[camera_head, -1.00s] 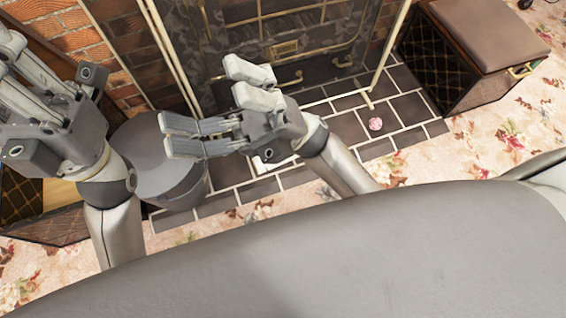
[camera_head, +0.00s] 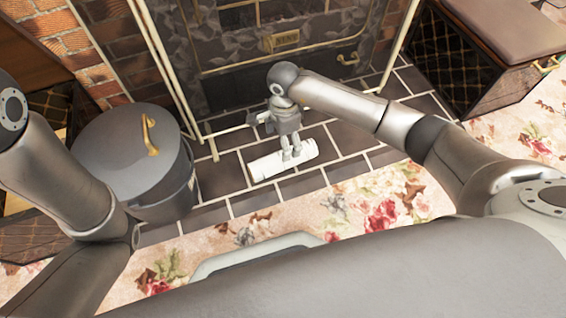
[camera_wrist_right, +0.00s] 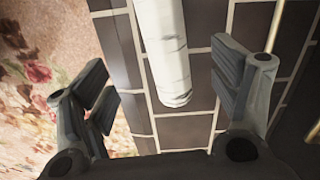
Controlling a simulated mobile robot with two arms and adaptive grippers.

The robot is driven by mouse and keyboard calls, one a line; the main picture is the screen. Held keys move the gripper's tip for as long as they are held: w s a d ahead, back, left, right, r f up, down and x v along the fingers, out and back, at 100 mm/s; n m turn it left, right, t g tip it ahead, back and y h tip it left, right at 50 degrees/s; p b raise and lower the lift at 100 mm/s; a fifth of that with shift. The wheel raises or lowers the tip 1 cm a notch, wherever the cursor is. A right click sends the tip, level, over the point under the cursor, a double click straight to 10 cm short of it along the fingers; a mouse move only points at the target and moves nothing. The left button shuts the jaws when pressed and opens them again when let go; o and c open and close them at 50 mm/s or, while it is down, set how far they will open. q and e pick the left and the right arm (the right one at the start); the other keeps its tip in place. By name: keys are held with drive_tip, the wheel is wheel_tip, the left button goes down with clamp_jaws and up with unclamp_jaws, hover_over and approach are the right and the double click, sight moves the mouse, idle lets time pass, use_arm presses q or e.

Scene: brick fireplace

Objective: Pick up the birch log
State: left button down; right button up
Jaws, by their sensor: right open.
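The birch log (camera_head: 266,167) is a short white cylinder lying on the dark hearth tiles in front of the fireplace. My right gripper (camera_head: 291,155) is above it, near its middle and right part in the head view, and hides some of it. In the right wrist view the log (camera_wrist_right: 165,45) lies between the two spread fingers of the right gripper (camera_wrist_right: 166,82), with a gap on each side and its near end in sight. The right gripper is open and empty. My left arm is at the left of the head view, but its gripper is out of sight.
A grey lidded bucket (camera_head: 135,160) with a brass handle stands left of the log. The fireplace screen (camera_head: 275,50) is behind it, with a brass rail at the hearth. A dark cabinet (camera_head: 480,60) stands at the right. Floral carpet (camera_head: 350,205) lies in front.

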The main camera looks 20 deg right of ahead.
sight(262, 169)
drive_tip(key=shift+w+d+f, duration=0.25)
drive_tip(key=shift+d+f, duration=0.05)
drive_tip(key=shift+d, duration=0.1)
wheel_tip(262, 169, down, 5)
drive_tip(key=b, duration=0.3)
drive_tip(key=shift+f+b, duration=0.15)
drive_tip(key=shift+b, duration=0.25)
drive_tip(key=f+b, duration=0.5)
drive_tip(key=shift+w+a, duration=0.1)
drive_tip(key=shift+a, duration=0.15)
drive_tip(key=shift+c, duration=0.2)
drive_tip(key=c, duration=1.4)
drive_tip(key=shift+o, duration=0.2)
drive_tip(key=shift+r, duration=0.25)
